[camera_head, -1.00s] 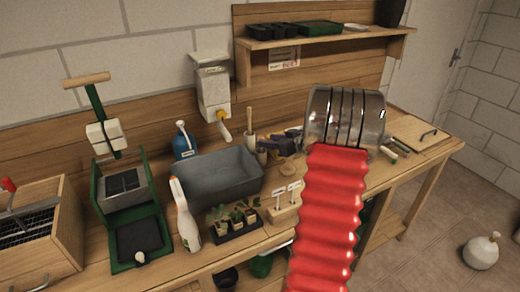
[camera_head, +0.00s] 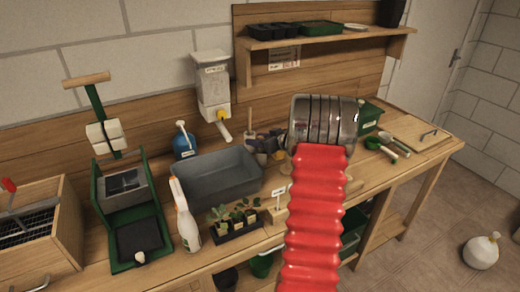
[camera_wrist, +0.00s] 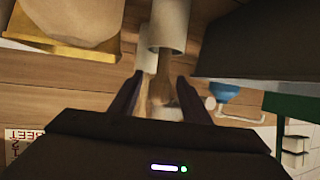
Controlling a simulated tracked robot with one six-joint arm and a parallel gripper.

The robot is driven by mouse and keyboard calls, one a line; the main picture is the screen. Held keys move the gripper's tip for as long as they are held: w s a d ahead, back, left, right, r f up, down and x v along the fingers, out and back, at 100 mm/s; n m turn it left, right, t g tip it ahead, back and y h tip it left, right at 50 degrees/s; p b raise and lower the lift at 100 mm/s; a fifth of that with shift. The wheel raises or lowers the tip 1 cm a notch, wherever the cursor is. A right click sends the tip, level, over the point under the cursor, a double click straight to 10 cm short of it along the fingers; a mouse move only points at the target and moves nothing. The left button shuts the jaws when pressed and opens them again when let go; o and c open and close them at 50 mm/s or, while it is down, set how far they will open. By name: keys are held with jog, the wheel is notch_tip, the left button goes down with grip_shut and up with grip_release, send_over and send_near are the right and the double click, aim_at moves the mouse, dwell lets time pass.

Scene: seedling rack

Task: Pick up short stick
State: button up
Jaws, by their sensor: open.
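A short pale stick (camera_head: 250,116) stands upright behind the grey tub in the camera_head view. Its lower end is hidden among small items. My gripper (camera_wrist: 160,90) is open in the camera_wrist view, with one dark finger on each side of a blurred brown, stick-like thing (camera_wrist: 164,68). That thing extends from a pale cylindrical pot (camera_wrist: 168,25); I cannot tell for sure that it is the short stick. Neither finger visibly touches it. In the camera_head view my arm's silver wrist and red sleeve hide most of the gripper.
The grey tub (camera_head: 207,188) lies left of my gripper. A wall dispenser (camera_head: 213,87) hangs behind. A shelf (camera_head: 335,40) overhangs the bench.

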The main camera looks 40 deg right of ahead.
jog(key=shift+x, duration=1)
grip_shut()
